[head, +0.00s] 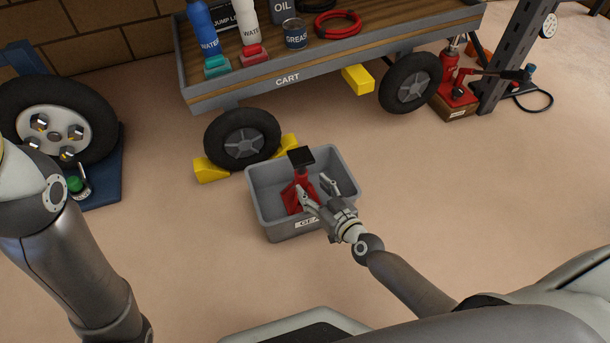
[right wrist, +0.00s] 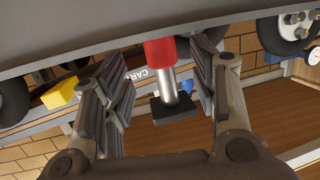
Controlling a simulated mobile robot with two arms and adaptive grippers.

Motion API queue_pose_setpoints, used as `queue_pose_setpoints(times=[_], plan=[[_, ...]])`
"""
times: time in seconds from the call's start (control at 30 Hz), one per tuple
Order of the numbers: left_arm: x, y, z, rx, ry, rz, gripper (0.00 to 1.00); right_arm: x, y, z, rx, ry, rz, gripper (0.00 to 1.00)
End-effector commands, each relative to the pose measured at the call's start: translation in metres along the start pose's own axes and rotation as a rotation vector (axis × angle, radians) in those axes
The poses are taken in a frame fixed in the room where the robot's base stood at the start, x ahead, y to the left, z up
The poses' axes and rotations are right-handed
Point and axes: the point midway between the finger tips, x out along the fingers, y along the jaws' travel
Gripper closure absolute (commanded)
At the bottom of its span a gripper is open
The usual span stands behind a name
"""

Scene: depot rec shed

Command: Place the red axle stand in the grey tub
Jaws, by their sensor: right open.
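The red axle stand (head: 292,196) stands upright inside the grey tub (head: 263,208), its black top plate rising to about the rim. In the right wrist view its red body, silver post (right wrist: 166,82) and black plate hang downward in the picture, between the open fingers. My right gripper (head: 314,187) is open at the tub's near right side, its fingers either side of the stand; I cannot tell whether they touch it. The tub's grey wall (right wrist: 70,45) crosses the top of the right wrist view. My left arm shows at the left; its gripper is out of view.
A cart (head: 330,64) with bottles, a grease can (head: 295,34) and a red coil (head: 338,22) stands behind the tub. Yellow chocks (head: 211,170) flank its wheel. A red jack (head: 457,75) sits at the right. The floor right of the tub is clear.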

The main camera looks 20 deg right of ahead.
Motion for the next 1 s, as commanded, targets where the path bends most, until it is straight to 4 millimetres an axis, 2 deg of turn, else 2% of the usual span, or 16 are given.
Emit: queue_pose_setpoints(times=[0.03,0.1,0.3,0.57,0.67,0.77,0.87,0.9,0.97,1.0], plan=[[0.001,-0.002,0.005,-0.002,-0.015,-0.004,0.60,-0.012,0.000,-0.002,-0.003,-0.004,-0.002,0.46],[-0.001,-0.003,0.008,-0.003,-0.027,-0.009,0.60,-0.025,0.000,-0.003,-0.003,-0.002,-0.002,0.46],[-0.007,-0.004,0.013,-0.006,-0.048,-0.017,0.60,-0.046,0.000,-0.001,0.000,-0.001,-0.001,0.46],[-0.009,-0.004,0.013,-0.007,-0.051,-0.018,0.60,-0.050,0.000,-0.001,0.001,0.002,-0.001,0.46],[-0.009,-0.004,0.013,-0.007,-0.051,-0.018,0.60,-0.044,-0.003,-0.017,0.002,0.037,-0.003,0.46],[-0.009,-0.004,0.013,-0.007,-0.051,-0.018,0.60,-0.029,-0.011,-0.067,0.005,0.144,-0.010,0.46],[-0.009,-0.004,0.013,-0.008,-0.051,-0.018,0.60,-0.017,-0.025,-0.153,0.010,0.329,-0.021,0.46],[-0.009,-0.004,0.013,-0.008,-0.051,-0.018,0.60,-0.016,-0.031,-0.194,0.011,0.417,-0.028,0.46],[-0.009,-0.004,0.013,-0.008,-0.051,-0.018,0.60,-0.021,-0.040,-0.256,0.012,0.554,-0.037,0.46],[-0.009,-0.004,0.013,-0.008,-0.051,-0.018,0.60,-0.029,-0.046,-0.296,0.012,0.645,-0.045,0.46]])
